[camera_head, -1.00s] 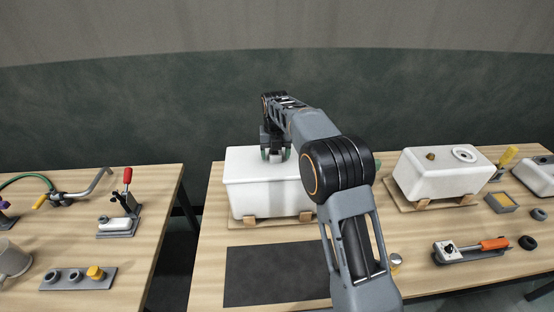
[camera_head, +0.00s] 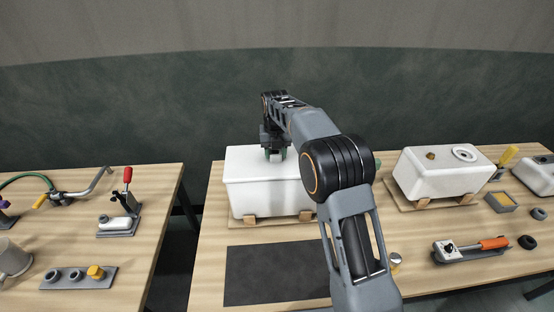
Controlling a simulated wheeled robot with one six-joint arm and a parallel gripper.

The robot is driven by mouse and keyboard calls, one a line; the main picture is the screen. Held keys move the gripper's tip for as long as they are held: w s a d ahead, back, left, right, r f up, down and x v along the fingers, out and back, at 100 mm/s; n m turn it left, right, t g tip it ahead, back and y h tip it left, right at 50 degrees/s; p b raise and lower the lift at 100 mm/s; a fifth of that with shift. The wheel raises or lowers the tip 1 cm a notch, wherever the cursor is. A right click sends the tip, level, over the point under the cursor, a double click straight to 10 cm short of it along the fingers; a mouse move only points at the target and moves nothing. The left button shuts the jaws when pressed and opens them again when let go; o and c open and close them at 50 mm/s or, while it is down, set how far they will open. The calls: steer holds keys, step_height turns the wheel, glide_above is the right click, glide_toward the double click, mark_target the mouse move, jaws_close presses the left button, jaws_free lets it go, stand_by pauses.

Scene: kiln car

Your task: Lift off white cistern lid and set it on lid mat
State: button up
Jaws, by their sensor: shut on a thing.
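The white cistern (camera_head: 262,197) stands on wooden blocks on the right-hand table, left of my arm. Its white lid (camera_head: 242,164) sits level on top, with no visible gap under its rim. My gripper (camera_head: 275,156) points down at the middle of the lid and is shut on it, at what looks like a small raised grip that the fingers mostly hide. The dark lid mat (camera_head: 270,275) lies flat and empty in front of the cistern. My arm covers the cistern's right end and the mat's right edge.
A red-handled clamp (camera_head: 125,205) and other fittings are on the separate left table, across a gap.

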steer(key=shift+r+p, duration=0.45)
steer(key=shift+r, duration=0.15)
stand_by(0.6)
steer(key=shift+r+p, duration=1.9)
steer(key=shift+r, duration=0.25)
steer(key=shift+d+f, duration=0.1)
